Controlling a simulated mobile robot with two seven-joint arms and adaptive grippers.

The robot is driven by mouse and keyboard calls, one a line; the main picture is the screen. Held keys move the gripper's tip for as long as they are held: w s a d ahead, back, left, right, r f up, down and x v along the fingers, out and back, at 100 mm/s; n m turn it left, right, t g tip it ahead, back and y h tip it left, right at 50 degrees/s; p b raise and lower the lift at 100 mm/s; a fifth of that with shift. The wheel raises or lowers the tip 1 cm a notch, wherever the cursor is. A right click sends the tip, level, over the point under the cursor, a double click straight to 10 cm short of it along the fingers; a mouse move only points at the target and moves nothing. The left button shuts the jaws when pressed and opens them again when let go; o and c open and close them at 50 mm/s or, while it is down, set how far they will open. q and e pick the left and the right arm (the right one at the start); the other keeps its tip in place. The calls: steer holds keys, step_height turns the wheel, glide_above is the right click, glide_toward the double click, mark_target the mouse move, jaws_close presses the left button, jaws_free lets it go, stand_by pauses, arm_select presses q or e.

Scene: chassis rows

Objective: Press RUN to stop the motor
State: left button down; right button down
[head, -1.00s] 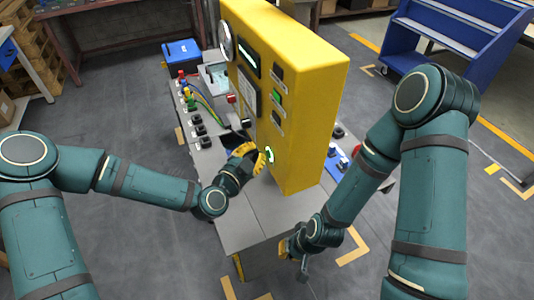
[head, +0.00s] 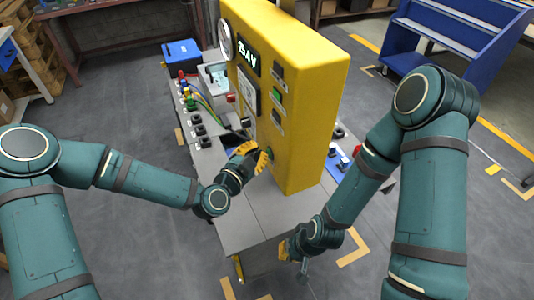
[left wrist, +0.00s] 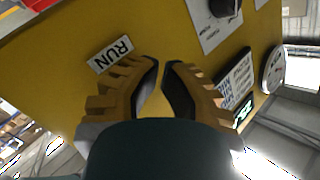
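The yellow panel box (head: 306,120) stands upright on a grey bench. The RUN label (left wrist: 110,54) shows on its yellow face in the left wrist view. A green button (head: 269,153) sits low on that face; no bright ring shows on it. My left gripper (head: 262,158) is right at this button; contact cannot be told. In the left wrist view its fingertips (left wrist: 160,66) are nearly together with nothing between them, and the button is hidden. The display (head: 248,58) reads about 25.4 V. My right gripper (head: 292,254) hangs low beside the bench's front right, away from the panel; its opening is unclear.
Coloured cables (head: 204,106) and black sockets (head: 197,130) lie left of the panel on the bench. A blue shelf cart (head: 455,40) is at the back right. Open grey floor surrounds the bench.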

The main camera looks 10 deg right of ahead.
arm_select(q)
steer(key=shift+s+a, duration=0.1)
steer(key=shift+a, duration=0.15)
steer(key=s+a+b, duration=0.1)
steer(key=s+a, duration=0.1)
steer(key=a, duration=0.3)
steer(key=shift+a+b, duration=0.3)
steer(key=shift+a, duration=0.05)
steer(key=shift+a, duration=0.1)
steer(key=a, duration=0.1)
steer(key=s+a, duration=0.1)
steer(key=a, duration=0.3)
steer(key=shift+s+a, duration=0.1)
steer(key=shift+s, duration=0.2)
stand_by(0.6)
